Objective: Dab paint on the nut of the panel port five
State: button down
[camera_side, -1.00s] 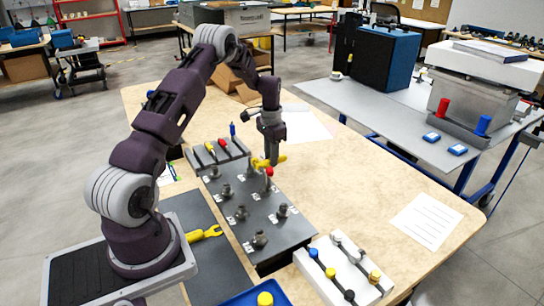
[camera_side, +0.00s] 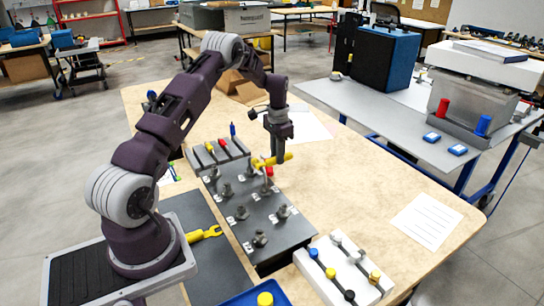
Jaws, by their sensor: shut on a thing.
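The panel carries several metal ports with nuts and small white labels, too small to read, so I cannot tell which is port five. A nearer port nut (camera_side: 260,239) and a right-hand nut (camera_side: 282,212) stand clear of my gripper.
A rack (camera_side: 213,156) at the panel's far end holds red, yellow and blue-ended tools. A white block (camera_side: 325,281) with capped pieces stands at the near right. A yellow wrench (camera_side: 204,234) lies left of the panel. The tabletop (camera_side: 370,175) on the right is mostly clear.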

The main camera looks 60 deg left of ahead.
jog(key=shift+w, duration=1.2)
notch_tip(320, 180, up, 10)
